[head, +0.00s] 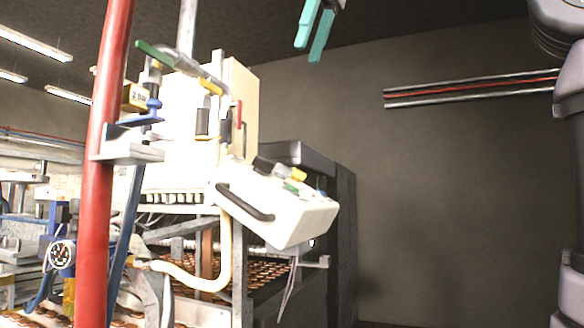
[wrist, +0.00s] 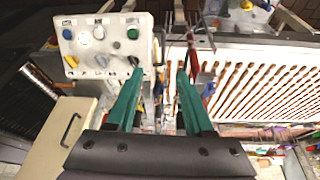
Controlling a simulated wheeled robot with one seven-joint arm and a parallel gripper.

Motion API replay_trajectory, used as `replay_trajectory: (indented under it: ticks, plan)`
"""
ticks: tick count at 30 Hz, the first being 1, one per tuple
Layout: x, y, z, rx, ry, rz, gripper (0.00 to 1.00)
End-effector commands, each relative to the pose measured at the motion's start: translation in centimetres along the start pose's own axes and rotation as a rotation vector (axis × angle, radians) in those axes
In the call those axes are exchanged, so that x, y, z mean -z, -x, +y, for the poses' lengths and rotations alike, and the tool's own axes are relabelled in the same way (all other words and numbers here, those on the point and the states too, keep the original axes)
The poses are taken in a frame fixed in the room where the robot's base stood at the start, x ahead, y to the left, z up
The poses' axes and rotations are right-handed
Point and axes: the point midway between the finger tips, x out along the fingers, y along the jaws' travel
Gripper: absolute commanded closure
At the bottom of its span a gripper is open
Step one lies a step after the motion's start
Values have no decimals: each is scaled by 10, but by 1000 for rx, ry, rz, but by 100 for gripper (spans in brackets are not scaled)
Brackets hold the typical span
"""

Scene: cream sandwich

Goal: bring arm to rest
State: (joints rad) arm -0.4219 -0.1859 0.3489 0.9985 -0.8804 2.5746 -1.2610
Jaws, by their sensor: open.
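My gripper (head: 315,28) shows at the top of the head view, with two teal fingers hanging down in the air. It is well apart from the machine and the wall. In the wrist view my gripper (wrist: 158,78) shows its two green fingers spread apart, with nothing between them.
A white control box (head: 275,205) with a black handle juts from the machine. A red post (head: 105,150) stands at the left. A dark cabinet (head: 340,200) stands behind. Pipes (head: 470,87) run along the grey wall. The space before the wall is free.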

Motion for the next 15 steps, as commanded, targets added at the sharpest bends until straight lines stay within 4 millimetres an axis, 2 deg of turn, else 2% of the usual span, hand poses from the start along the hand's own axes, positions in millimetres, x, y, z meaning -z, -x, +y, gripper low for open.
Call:
replay_trajectory:
  ticks: [10,14,15]
  plan:
    - [-33,-52,51,-115,-190,-40,48]
    - [-61,-86,80,-167,-324,-33,48]
    - [-73,-100,91,-184,-380,-25,48]
